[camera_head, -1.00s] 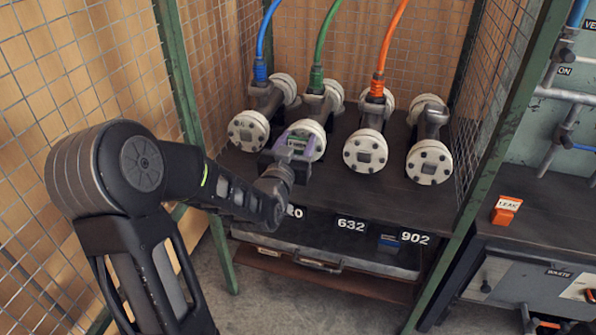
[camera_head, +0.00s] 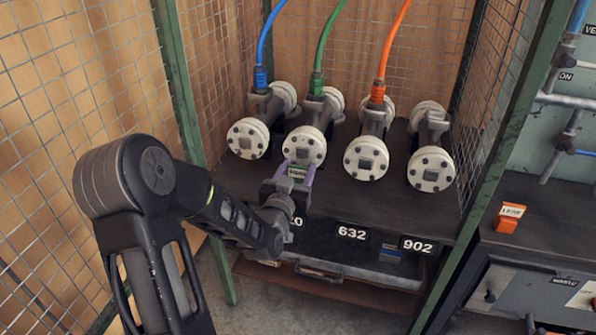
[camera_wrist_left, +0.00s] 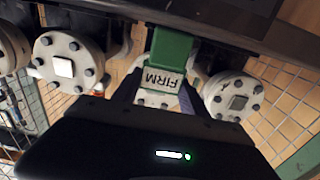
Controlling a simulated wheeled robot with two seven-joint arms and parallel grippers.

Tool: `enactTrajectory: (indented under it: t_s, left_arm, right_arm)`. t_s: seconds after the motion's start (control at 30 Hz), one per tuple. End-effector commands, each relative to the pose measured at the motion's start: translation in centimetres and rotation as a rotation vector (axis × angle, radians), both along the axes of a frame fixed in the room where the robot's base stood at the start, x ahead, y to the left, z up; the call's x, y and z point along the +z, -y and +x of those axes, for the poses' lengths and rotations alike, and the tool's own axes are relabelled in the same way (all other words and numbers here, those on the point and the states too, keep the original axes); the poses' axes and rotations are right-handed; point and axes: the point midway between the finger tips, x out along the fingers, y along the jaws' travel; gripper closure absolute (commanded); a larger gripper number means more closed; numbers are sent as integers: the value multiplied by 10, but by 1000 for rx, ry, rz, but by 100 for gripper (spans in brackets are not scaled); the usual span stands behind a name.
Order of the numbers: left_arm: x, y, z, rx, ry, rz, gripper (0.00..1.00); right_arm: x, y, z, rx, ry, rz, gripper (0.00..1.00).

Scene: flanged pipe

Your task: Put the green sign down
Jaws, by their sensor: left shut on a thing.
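The green sign (camera_head: 298,173) has a white label and is held in my left gripper (camera_head: 290,182), in front of the flanged pipe with the green hose. In the left wrist view the green sign (camera_wrist_left: 168,62) shows its label, which reads FIRM, upside down between the fingers. My left gripper (camera_wrist_left: 157,92) is shut on it. The sign is close to the shelf's front edge; I cannot tell whether it touches the shelf. My right gripper is not in view.
Several flanged pipes stand on the dark shelf (camera_head: 385,205), three with blue, green and orange hoses (camera_head: 393,45). Number plates such as 632 (camera_head: 353,232) line the front edge. An orange LEAK sign (camera_head: 509,217) stands on the right bench. Mesh walls and green posts (camera_head: 181,90) flank the shelf.

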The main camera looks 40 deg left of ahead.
Motion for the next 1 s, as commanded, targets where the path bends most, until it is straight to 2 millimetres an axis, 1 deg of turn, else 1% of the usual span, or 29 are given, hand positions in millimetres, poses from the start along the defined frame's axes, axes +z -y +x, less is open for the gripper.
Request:
enactTrajectory:
  t_s: [0.23,0.27,0.5,0.53,0.77,0.9,1.0]
  left_arm:
    - [-4,0,0,0,1,0,94]
    - [-4,0,0,0,0,0,49]
    - [-3,0,0,0,-1,0,29]
    - [-3,0,0,0,-1,0,28]
    - [-3,0,0,0,-1,-1,28]
    - [2,0,0,0,-1,-1,28]
    - [-1,0,2,-1,0,0,28]
  right_arm:
    - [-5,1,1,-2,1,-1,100]
    - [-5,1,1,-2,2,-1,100]
    - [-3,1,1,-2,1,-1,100]
    - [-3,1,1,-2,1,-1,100]
    - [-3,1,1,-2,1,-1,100]
    - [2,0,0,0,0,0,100]
    - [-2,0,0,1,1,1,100]
